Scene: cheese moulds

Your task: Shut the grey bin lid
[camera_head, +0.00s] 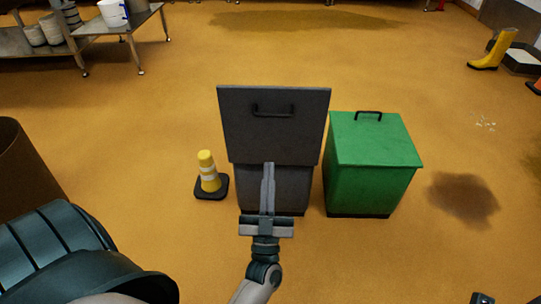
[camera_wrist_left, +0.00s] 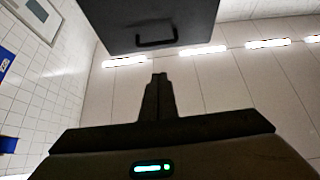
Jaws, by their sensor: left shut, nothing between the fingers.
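The grey bin (camera_head: 300,199) stands on the floor in the middle of the head view. Its lid (camera_head: 235,120) is raised and stands steeply tilted above the bin's near edge, its outer face with a dark handle (camera_head: 272,113) towards me. The lid also shows at the top of the left wrist view (camera_wrist_left: 190,18), handle at its lower part. My left gripper (camera_head: 268,166) is shut and empty, in front of the lid's lower part and the bin. Whether it touches them, I cannot tell. The bin's inside is hidden.
A green bin (camera_head: 372,150) with its lid down stands close on the right. A yellow bollard (camera_head: 208,172) on a dark base stands on the left. A brown round container (camera_head: 18,170) is at the left edge.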

